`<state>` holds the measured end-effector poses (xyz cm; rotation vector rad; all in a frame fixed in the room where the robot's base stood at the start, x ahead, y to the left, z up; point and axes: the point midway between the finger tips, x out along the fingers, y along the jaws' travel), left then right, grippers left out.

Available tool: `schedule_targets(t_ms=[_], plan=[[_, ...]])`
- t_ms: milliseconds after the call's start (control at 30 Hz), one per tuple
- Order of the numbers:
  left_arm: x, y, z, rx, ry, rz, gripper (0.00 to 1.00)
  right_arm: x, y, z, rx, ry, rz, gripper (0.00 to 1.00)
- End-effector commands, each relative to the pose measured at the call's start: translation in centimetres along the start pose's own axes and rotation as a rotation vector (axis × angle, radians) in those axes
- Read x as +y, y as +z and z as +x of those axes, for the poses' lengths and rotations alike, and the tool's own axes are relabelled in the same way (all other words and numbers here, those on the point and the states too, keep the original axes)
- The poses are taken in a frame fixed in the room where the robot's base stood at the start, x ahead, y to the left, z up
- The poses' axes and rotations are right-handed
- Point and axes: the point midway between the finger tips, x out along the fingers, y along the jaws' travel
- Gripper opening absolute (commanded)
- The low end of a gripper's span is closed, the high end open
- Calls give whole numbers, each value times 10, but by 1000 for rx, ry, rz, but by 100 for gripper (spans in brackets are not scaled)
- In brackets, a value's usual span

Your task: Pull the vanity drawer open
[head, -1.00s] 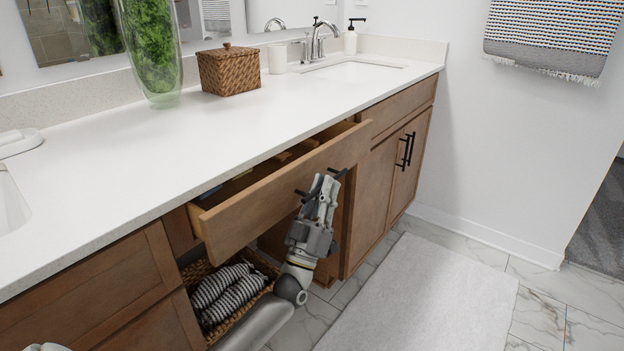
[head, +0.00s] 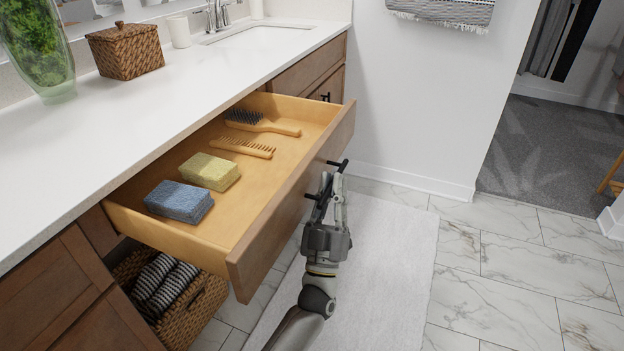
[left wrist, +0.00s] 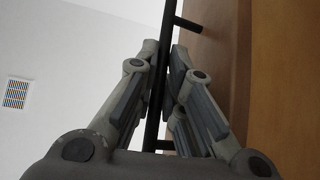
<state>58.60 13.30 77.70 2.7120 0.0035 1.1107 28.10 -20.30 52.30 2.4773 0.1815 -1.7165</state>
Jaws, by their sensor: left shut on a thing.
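The vanity drawer (head: 290,205) is pulled well out from under the white counter, its wooden front facing the room. Inside lie a blue sponge (head: 179,202), a yellow sponge (head: 209,171), a wooden comb (head: 243,147) and a hairbrush (head: 262,124). My left gripper (head: 328,188) is shut on the black bar handle (head: 338,165) on the drawer front. In the left wrist view the handle (left wrist: 165,60) runs between both fingers (left wrist: 161,75), with the wooden front to the right. My right gripper is not in view.
A woven basket (head: 190,307) with striped towels sits on the open shelf below the drawer. A white rug (head: 385,270) lies on the marble floor, which is clear to the right. A lidded wicker box (head: 126,52) and a glass vase (head: 40,50) stand on the counter.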

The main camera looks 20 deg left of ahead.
Motion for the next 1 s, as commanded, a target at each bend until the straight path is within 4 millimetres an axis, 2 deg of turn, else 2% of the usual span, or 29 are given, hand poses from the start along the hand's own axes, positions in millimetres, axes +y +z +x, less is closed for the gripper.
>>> schedule_targets(t_ms=[200, 567, 600, 667, 1000], plan=[[11, 3, -3, -3, -1, 0, 0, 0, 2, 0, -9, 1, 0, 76], [12, 3, -4, -3, -1, 1, 0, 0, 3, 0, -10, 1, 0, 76], [12, 3, -4, -3, -1, 1, 14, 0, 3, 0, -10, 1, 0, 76], [12, 3, -4, -3, -1, 1, 19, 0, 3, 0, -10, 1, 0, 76], [12, 3, -6, -2, 0, 1, 19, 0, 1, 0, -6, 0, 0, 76]])
